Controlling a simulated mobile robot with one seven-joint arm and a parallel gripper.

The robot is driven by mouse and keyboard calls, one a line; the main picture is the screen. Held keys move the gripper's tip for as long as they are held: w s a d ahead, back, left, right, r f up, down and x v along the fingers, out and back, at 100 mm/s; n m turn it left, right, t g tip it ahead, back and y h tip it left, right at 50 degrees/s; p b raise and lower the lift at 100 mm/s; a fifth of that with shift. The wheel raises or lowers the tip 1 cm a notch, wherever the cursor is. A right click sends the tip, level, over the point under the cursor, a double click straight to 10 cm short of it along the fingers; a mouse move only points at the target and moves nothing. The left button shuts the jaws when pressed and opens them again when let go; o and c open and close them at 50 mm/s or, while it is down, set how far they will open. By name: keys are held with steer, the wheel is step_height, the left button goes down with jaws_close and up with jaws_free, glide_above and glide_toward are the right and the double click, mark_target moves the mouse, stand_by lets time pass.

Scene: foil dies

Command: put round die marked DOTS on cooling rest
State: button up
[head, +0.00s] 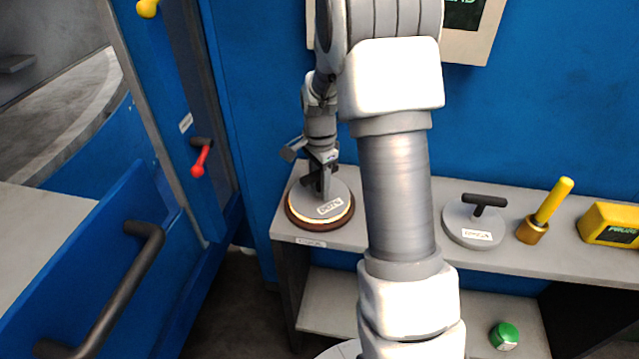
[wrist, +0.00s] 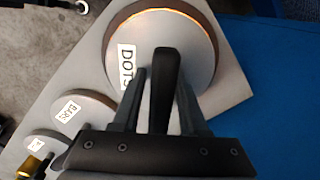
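The round grey die marked DOTS (head: 338,196) lies flat on a round brown rest (head: 303,223) at the left end of the grey shelf. Its rim glows orange-yellow. In the wrist view the die (wrist: 202,62) shows its DOTS label and black upright handle (wrist: 166,90), with the brown rest (wrist: 212,22) around its edge. My gripper (head: 320,182) is down over the die. In the wrist view its fingers (wrist: 162,80) stand on either side of the handle, with a visible gap at least on the left. The gripper looks open, not clamped.
Another round die with a black handle (head: 478,216) sits farther right on the shelf, beside a yellow-handled brass tool (head: 545,212) and a yellow box (head: 610,224). A green-topped object (head: 504,335) is on the lower shelf. A blue door with a black handle (head: 120,285) is at left.

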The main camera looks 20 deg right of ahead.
steer(key=shift+o, duration=0.6)
steer(key=shift+r, duration=0.3)
step_height(320, 180, up, 12)
steer(key=shift+f+p, duration=0.1)
steer(key=shift+p, duration=0.4)
stand_by(0.7)
